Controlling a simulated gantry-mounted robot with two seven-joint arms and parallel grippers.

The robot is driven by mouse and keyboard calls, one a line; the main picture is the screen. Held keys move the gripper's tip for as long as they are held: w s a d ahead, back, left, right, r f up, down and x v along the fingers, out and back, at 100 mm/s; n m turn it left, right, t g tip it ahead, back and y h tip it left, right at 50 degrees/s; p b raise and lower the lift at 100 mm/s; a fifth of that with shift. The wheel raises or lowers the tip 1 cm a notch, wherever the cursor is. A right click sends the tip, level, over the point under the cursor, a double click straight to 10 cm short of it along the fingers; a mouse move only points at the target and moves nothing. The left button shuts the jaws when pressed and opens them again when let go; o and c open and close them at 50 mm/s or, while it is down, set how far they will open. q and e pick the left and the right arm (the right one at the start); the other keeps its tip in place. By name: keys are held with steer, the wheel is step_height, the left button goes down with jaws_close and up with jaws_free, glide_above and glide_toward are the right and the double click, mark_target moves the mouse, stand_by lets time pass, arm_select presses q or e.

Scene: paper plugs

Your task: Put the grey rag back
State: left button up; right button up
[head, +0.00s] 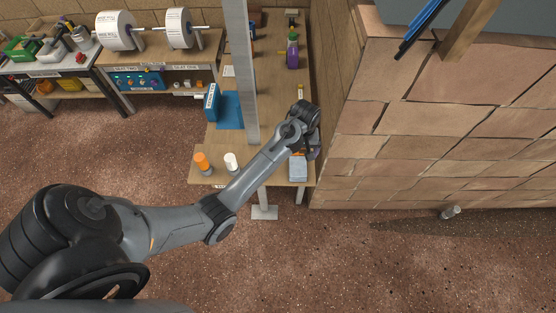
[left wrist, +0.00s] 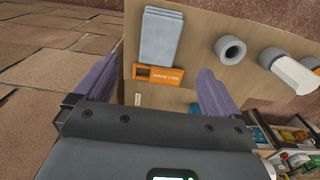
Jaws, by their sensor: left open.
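The grey rag (head: 298,168) lies folded flat near the front right corner of the wooden table (head: 213,178). It also shows in the left wrist view (left wrist: 161,37), at the top. My left gripper (head: 306,149) is above the table beside the rag. In the left wrist view, its two purple fingers (left wrist: 156,85) are spread wide with nothing between them. The rag is apart from the fingers. My right gripper is not in view.
An orange-topped item (head: 202,161) and a white-topped item (head: 231,161) stand at the table's front left. A blue box (head: 211,98) and a purple bottle (head: 293,50) are farther back. A stone wall (head: 400,110) rises close on the right.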

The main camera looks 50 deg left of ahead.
arm_select(q)
steer(key=s+d+r+m+t, duration=0.1)
steer(key=s+d+m, duration=0.2)
steer(key=s, duration=0.5)
steer(key=s+d+r+m+t, duration=0.1)
steer(key=s+d+m, duration=0.3)
steer(key=s, duration=0.4)
steer(key=s+d+r+m+t, duration=0.1)
steer(key=s+d+m, duration=0.3)
steer(key=s, duration=0.5)
steer(key=shift+r+m+t, duration=0.3)
steer(key=shift+r+m, duration=0.1)
steer(key=shift+r, duration=0.25)
steer(key=shift+d, duration=0.1)
